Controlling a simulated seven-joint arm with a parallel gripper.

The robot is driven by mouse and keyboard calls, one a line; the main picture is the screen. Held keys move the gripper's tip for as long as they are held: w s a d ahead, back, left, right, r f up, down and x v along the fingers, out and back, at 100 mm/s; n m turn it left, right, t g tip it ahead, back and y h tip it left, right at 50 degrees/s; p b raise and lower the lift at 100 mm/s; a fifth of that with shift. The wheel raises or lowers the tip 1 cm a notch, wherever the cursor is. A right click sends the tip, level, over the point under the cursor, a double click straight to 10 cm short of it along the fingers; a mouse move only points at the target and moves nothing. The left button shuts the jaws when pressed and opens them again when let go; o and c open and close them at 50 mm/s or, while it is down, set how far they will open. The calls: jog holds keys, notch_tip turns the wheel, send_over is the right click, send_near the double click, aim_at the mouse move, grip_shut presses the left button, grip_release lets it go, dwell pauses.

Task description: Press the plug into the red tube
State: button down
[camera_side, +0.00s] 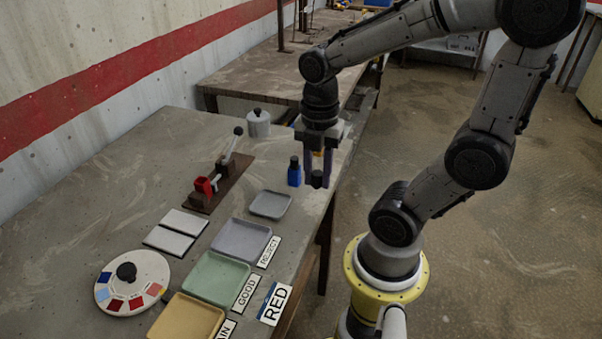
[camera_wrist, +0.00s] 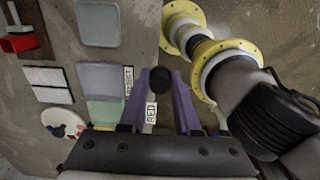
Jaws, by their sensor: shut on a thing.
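My gripper (camera_side: 317,178) hangs over the table's right edge area, its purple fingers pointing down. It is shut on a small black plug (camera_side: 317,181), which shows at the fingertips; in the wrist view the plug (camera_wrist: 160,78) sits between the fingers. The red tube (camera_side: 203,187) stands in a lever fixture (camera_side: 222,185) on a brown base, to the left of my gripper and well apart from it. The red tube (camera_wrist: 18,44) also shows at the left edge of the wrist view.
A blue bottle (camera_side: 294,177) with a black top stands just left of my gripper. A lidded grey pot (camera_side: 258,124) stands behind. Grey, green and yellow trays, white plates (camera_side: 169,241) and a round colour dial (camera_side: 132,289) fill the front. A RED card (camera_side: 274,304) lies near the edge.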

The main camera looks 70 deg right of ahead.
jog(key=shift+s+r, duration=0.15)
jog(key=shift+s, duration=0.15)
jog(key=w+d+r, duration=0.1)
jog(key=w+r, duration=0.1)
jog(key=w, duration=1.1)
jog(key=w+d+r, duration=0.1)
jog(key=w+r, duration=0.2)
jog(key=w, duration=1)
jog(key=shift+w+a+f, duration=0.35)
jog(key=shift+w+f, duration=0.3)
jog(key=shift+f, duration=1.3)
jog(key=shift+w+a+f, duration=0.3)
jog(key=shift+w+f, duration=0.3)
jog(key=shift+f, duration=1.3)
jog(key=shift+w+a+f, duration=0.35)
jog(key=shift+w+f, duration=0.3)
jog(key=shift+f, duration=1.3)
jog(key=shift+f, duration=0.2)
